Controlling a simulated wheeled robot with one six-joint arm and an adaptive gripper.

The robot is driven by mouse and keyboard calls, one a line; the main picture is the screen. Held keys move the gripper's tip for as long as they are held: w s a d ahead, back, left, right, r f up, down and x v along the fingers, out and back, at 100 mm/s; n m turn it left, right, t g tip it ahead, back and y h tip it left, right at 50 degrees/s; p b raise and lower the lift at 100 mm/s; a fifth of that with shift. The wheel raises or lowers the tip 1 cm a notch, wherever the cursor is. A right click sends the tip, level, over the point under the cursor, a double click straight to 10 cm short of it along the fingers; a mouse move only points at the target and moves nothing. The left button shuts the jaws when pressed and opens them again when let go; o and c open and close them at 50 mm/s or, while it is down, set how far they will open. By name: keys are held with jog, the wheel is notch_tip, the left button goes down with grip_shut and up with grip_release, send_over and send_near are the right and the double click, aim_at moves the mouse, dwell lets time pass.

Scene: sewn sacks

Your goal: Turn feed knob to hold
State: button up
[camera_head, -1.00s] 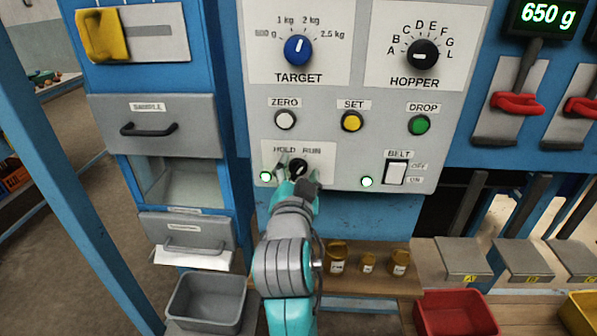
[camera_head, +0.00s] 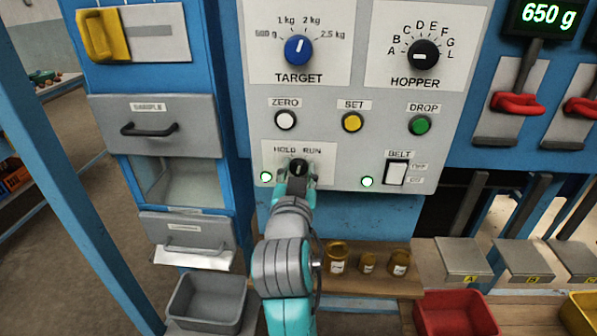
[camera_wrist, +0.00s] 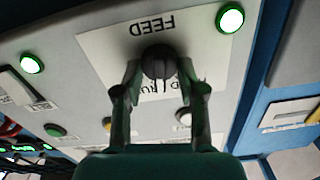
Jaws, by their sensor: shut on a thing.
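The black feed knob (camera_head: 299,166) sits on a white plate (camera_head: 325,156) lettered HOLD and RUN, low on the grey control panel. My gripper (camera_head: 298,177) is shut on the knob, with its body below it in the head view. In the wrist view the knob (camera_wrist: 158,63) lies between the two fingers (camera_wrist: 159,78), under the upside-down word FEED. The fingers hide its sides, and I cannot tell clearly where its pointer is set.
A lit green lamp (camera_head: 266,177) is left of the knob and another (camera_head: 367,181) is right, beside the belt switch (camera_head: 396,173). The zero button (camera_head: 285,120) is just above. Amber jars (camera_head: 367,262) stand on a shelf below.

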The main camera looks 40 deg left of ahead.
jog(key=n, duration=0.4)
jog(key=shift+a+n, duration=0.1)
jog(key=shift+n, duration=0.2)
jog(key=shift+s+n, duration=0.1)
jog(key=shift+n, duration=1.4)
jog(key=o, duration=1.1)
jog(key=v, duration=1.2)
jog(key=shift+a, duration=0.1)
